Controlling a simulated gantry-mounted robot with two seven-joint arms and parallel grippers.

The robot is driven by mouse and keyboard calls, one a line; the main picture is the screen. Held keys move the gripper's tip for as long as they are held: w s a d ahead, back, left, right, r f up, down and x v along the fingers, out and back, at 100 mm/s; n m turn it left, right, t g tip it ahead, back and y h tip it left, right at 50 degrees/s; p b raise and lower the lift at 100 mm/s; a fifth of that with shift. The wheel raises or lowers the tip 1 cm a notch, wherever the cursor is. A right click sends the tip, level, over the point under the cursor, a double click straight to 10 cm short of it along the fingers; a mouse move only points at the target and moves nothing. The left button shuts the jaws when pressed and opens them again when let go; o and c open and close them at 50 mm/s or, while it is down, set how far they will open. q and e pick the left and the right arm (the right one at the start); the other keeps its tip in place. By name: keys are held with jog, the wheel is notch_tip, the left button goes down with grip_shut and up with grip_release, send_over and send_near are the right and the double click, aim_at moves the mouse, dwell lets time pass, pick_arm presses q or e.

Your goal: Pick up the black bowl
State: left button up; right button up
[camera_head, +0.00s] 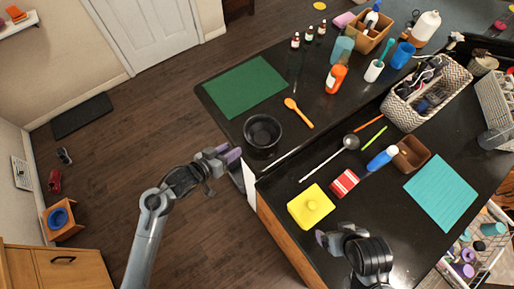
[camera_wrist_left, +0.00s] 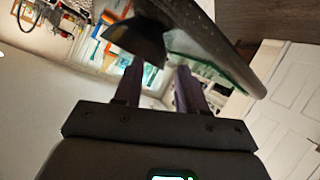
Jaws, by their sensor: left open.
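The black bowl (camera_head: 263,131) sits upright at the front edge of the dark counter, left of centre in the head view. A dark curved shape that looks like the bowl (camera_wrist_left: 137,40) shows beyond the fingertips in the left wrist view. My left gripper (camera_head: 232,155) is just left of and below the bowl, off the counter's front edge. Its two purple fingers (camera_wrist_left: 158,88) are apart with nothing between them. My right gripper (camera_head: 333,238) is low in the head view, beside a yellow block-like item (camera_head: 311,206); its finger gap is unclear.
A green mat (camera_head: 246,87) lies behind the bowl and an orange spoon (camera_head: 298,113) to its right. A ladle (camera_head: 331,157), red-and-white box (camera_head: 343,183) and teal mat (camera_head: 441,193) lie farther right. Open floor is left of the counter.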

pick_arm(q)
jog(key=w+r, duration=0.2)
jog(key=w, duration=0.1)
jog(key=t, duration=0.1)
send_near(253, 119)
jog(key=shift+w+d+f+b, duration=0.25)
jog(key=shift+w+d+b, duration=0.15)
jog(key=shift+w, duration=0.15)
jog(key=shift+x, duration=0.85)
jog(key=shift+p+x, duration=0.55)
jog(key=shift+x, duration=1.75)
pick_arm(e)
jog(key=shift+f, duration=0.1)
pick_arm(q)
jog(key=shift+f, duration=0.1)
jog(key=shift+c, duration=0.2)
pick_arm(e)
jog(key=shift+d, duration=0.1)
pick_arm(q)
grip_shut()
